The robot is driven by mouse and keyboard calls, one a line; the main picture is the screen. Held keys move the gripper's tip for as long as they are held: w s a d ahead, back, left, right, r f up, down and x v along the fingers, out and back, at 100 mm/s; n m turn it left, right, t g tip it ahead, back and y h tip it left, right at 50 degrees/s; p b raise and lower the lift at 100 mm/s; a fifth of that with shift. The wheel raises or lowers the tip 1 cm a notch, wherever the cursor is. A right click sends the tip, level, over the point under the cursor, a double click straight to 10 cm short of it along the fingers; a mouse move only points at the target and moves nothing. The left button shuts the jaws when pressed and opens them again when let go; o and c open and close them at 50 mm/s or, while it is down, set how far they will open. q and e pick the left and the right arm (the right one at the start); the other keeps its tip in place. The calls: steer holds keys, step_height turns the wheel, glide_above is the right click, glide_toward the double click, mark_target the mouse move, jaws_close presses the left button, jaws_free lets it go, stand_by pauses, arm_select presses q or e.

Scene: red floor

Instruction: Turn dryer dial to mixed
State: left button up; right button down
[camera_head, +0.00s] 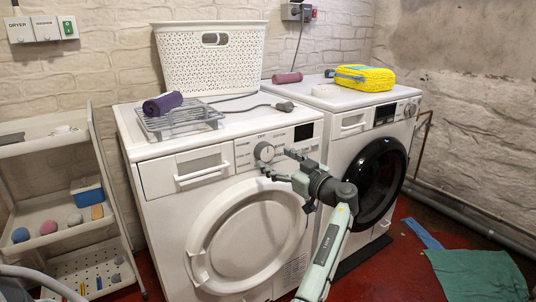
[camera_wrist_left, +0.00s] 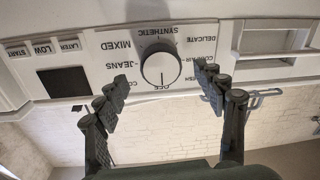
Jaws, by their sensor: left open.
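The white dryer (camera_head: 222,170) stands on the left of the two machines, with a round dial (camera_head: 264,151) on its front panel. In the left wrist view the panel is upside down. The dial (camera_wrist_left: 160,66) has a dark mark that points toward the OFF label. The MIXED label (camera_wrist_left: 112,44) is at the dial's upper left there, above JEANS. My left gripper (camera_head: 279,163) is open in front of the panel, just right of the dial in the head view. In the wrist view its fingertips (camera_wrist_left: 163,73) lie either side of the dial; contact cannot be told.
A washer (camera_head: 345,135) with a dark round door stands right of the dryer. A drying rack (camera_head: 180,120), purple roll (camera_head: 162,104) and white basket (camera_head: 210,65) are on top. A shelf cart (camera_head: 65,215) stands left. A green cloth (camera_head: 478,275) lies on the red floor.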

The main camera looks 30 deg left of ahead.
mark_target(268, 155)
arm_select(q)
steer(key=shift+x, duration=1.95)
steer(key=c, duration=1.2)
